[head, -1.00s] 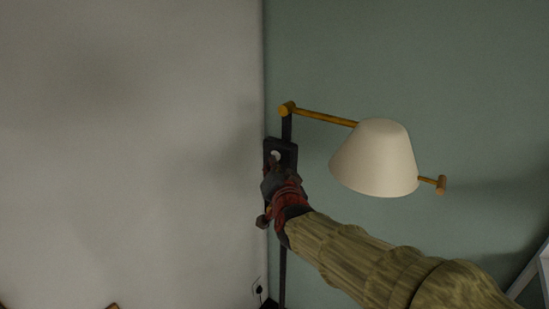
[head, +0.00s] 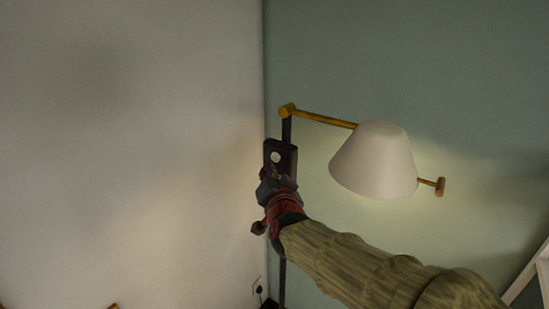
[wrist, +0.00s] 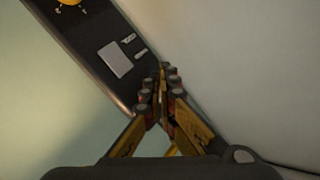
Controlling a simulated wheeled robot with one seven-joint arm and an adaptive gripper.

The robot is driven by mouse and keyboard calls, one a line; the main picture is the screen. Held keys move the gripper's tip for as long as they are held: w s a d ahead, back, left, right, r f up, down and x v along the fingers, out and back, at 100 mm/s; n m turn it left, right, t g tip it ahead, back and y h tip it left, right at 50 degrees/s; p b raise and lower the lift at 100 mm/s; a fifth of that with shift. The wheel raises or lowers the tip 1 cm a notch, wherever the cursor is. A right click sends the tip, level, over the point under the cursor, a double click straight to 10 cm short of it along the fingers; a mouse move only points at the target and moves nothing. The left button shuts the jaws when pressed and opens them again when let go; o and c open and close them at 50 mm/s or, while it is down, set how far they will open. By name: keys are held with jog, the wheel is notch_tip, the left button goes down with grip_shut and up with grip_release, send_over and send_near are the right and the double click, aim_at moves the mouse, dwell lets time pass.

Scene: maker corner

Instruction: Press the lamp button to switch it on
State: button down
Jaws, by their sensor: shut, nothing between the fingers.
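The lamp has a cream cone shade (head: 373,160) on a brass arm (head: 325,118), carried by a dark post. Light glows on the walls around and below the shade, so the lamp is lit. A dark control plate (head: 288,151) on the post bears a pale round button (head: 276,157). My gripper (head: 270,175) is shut and empty, just below the button, which is uncovered. In the wrist view the plate (wrist: 88,38) carries a grey square (wrist: 115,60), small pale marks and a yellow-orange mark at the top edge. The closed fingertips (wrist: 163,77) appear beside the plate's lower end; contact is unclear.
The post stands close to the corner between the pale left wall (head: 130,150) and the green wall (head: 480,80). A socket with a plug (head: 258,287) is low by the corner. A white frame (head: 535,270) edges in at the lower right.

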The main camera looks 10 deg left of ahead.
jog(key=s, duration=0.1)
jog(key=s+a+p, duration=0.1)
jog(key=s, duration=0.1)
jog(key=s+a+p, duration=0.1)
jog(key=s, duration=0.1)
jog(key=shift+r, duration=0.1)
dwell(0.3)
jog(key=s+a+f+n+g+y, duration=0.1)
jog(key=s+a+f+n+g, duration=0.25)
jog(key=s+f+g, duration=0.55)
jog(key=s+d+f+n+h+b, duration=0.1)
jog(key=s+d+f+n+b, duration=0.2)
jog(key=s+d+f, duration=0.4)
jog(key=s+d+f+m+h+b, duration=0.1)
jog(key=s+d+f+h+b, duration=0.1)
jog(key=d+f+b, duration=0.5)
jog(key=s+d+f+m+h+b, duration=0.1)
jog(key=s+d+f+b, duration=0.4)
jog(key=d, duration=1)
jog(key=s+d+f+m+h+b, duration=0.1)
jog(key=s+d+f+h+b, duration=0.2)
jog(key=d+f+b, duration=0.8)
jog(key=s+b, duration=0.1)
jog(key=b, duration=0.2)
jog(key=shift+s+d+m, duration=0.15)
jog(key=shift+m, duration=0.2)
